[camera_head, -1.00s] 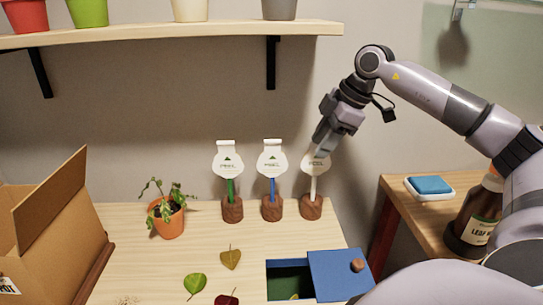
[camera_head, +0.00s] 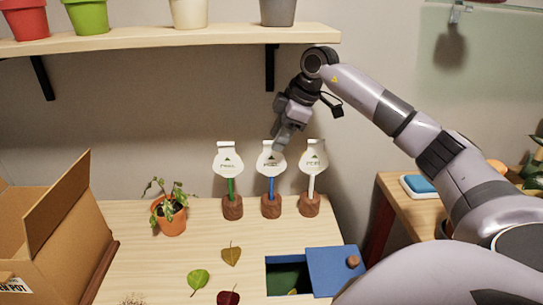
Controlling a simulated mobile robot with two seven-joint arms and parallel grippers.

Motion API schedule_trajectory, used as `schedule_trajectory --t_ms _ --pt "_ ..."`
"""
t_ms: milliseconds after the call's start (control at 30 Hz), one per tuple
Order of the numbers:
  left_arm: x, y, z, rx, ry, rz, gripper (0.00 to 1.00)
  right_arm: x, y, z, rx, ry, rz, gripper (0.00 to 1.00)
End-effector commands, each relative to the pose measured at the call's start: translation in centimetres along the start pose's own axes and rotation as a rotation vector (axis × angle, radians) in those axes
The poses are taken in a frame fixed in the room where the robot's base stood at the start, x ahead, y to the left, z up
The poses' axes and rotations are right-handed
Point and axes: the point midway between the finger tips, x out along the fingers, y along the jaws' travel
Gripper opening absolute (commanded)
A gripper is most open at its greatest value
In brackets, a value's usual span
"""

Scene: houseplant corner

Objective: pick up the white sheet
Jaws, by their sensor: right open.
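Three round white sheets with a tab on top and a small green arrow stand upright on sticks in wooden blocks: one on a green stick (camera_head: 227,160), one on a blue stick (camera_head: 266,165), one on a white stick (camera_head: 313,158). My right gripper (camera_head: 278,154) reaches down from the upper right, its fingertips at the sheet on the blue stick and overlapping its right side. I cannot tell whether they touch it. The gripper is open, and all three sheets are still on their sticks. My left gripper is not in view.
A potted plant (camera_head: 169,215) and an open cardboard box (camera_head: 52,235) stand to the left. Loose leaves (camera_head: 231,255) lie in front, beside a recessed compartment with a blue lid (camera_head: 331,268). A shelf (camera_head: 170,34) with pots hangs above. A side table (camera_head: 405,205) stands right.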

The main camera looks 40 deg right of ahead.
Motion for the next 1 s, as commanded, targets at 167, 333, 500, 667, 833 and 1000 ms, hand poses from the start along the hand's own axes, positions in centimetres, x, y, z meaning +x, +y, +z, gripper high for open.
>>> schedule_trajectory --t_ms 167,333,500,667,833,1000 --pt "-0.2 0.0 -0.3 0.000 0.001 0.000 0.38 2.2 0.2 -0.6 0.000 -0.002 -0.003 0.41" --pt "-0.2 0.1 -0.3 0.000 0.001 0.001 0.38 3.3 0.2 -0.6 -0.001 -0.001 0.000 0.41" --pt "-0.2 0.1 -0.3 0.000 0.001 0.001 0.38 3.3 0.3 -0.6 -0.001 0.000 0.000 0.41" --pt "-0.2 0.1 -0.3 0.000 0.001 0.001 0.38 3.3 0.2 -0.6 -0.001 0.000 0.000 0.00" --pt "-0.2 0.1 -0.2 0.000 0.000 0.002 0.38 3.2 0.3 -0.6 -0.001 0.000 0.000 0.00" --pt "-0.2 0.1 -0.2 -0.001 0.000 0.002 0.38 3.2 0.3 -0.6 -0.001 0.000 0.000 0.00"
